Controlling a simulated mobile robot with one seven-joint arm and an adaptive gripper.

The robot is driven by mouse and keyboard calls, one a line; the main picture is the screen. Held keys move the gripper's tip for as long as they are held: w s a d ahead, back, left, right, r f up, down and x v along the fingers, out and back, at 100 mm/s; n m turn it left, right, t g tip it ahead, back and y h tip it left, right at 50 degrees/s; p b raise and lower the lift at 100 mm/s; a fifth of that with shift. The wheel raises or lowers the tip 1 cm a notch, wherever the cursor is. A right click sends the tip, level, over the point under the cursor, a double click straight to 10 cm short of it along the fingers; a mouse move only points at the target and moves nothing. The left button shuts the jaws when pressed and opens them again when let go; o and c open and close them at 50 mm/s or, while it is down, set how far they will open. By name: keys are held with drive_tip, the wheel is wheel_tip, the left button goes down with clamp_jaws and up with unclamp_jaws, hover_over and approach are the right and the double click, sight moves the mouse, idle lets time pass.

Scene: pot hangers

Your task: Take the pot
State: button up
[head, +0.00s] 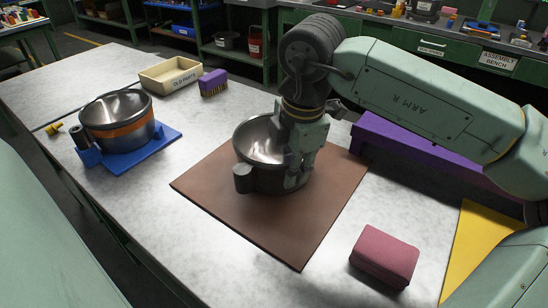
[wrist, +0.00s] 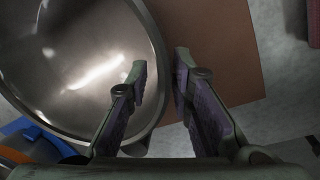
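A steel pot (head: 262,150) with a dark grey outside and a dark handle block (head: 243,178) stands on a brown mat (head: 215,185). My gripper (head: 298,172) points down at its right side and hides part of its wall. In the wrist view the pot's shiny inside (wrist: 75,60) fills the left. My gripper's two fingers (wrist: 160,70) are apart there, one over the inside and one outside, with the rim between them. I see a gap on both sides of the rim. A second steel pot (head: 118,125) with an orange band sits on a blue base (head: 150,150) at the left.
A dark pink block (head: 384,257) is at the front right. A purple ledge (head: 400,145) and a yellow sheet (head: 480,240) are at the right. The table's front left is clear.

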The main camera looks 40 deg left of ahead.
clamp_jaws()
drive_tip(key=shift+r, duration=0.15)
idle(0.6)
